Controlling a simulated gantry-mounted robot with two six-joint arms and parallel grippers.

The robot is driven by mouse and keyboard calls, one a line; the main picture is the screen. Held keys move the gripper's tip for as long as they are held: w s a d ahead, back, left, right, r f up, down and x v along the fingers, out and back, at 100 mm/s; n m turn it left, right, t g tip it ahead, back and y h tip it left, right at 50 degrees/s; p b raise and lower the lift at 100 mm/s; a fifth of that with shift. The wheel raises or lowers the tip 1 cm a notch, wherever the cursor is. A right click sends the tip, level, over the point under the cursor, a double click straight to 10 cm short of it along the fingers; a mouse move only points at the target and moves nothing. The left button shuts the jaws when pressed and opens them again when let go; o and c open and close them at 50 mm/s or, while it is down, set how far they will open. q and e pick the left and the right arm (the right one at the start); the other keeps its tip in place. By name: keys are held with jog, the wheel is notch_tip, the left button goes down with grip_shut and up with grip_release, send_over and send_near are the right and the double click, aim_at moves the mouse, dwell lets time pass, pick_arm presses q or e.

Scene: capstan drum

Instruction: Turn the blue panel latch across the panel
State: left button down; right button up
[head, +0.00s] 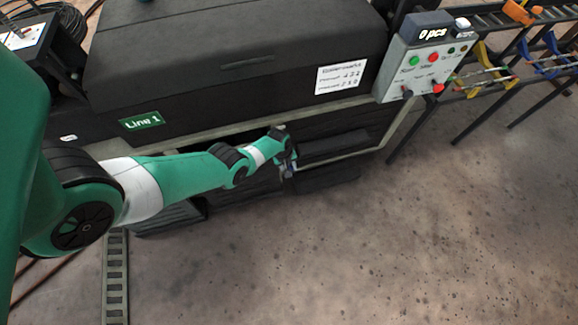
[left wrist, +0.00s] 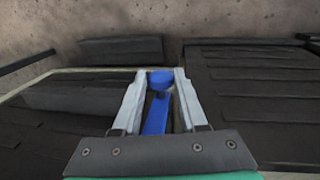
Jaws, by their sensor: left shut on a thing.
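The blue panel latch (left wrist: 158,112) shows in the left wrist view, lying lengthwise between my left gripper's fingers (left wrist: 160,85). Its round end sits at the fingertips, and the fingers are shut on it. In the head view my left gripper (head: 287,170) is at the dark lower front of the machine, and the latch is too small to tell there. Dark panels (left wrist: 250,85) lie on both sides of the gripper in the left wrist view. My right gripper is not in view.
The black machine body (head: 235,55) carries a green "Line 1" sign (head: 142,121) and a white notice (head: 340,77). A control box (head: 421,66) with buttons stands at the right. A rail with colored clamps (head: 485,68) runs beyond it. The floor (head: 420,230) in front is clear.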

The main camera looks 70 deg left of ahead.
pick_arm(q)
jog(key=shift+s, duration=0.1)
dwell(0.8)
jog(key=shift+s+t+p, duration=0.15)
jog(key=shift+t+p, duration=0.3)
jog(key=shift+t, duration=0.25)
jog(key=shift+s+f+t, duration=0.1)
jog(key=shift+f+t, duration=0.05)
jog(key=shift+t, duration=0.55)
jog(key=shift+s+f+t+b, duration=0.1)
jog(key=shift+f+t+b, duration=0.15)
jog(key=shift+t+b, duration=0.7)
jog(key=shift+s+t+b, duration=0.1)
jog(key=shift+t+b, duration=0.6)
jog(key=shift+t, duration=0.45)
jog(key=shift+r, duration=0.1)
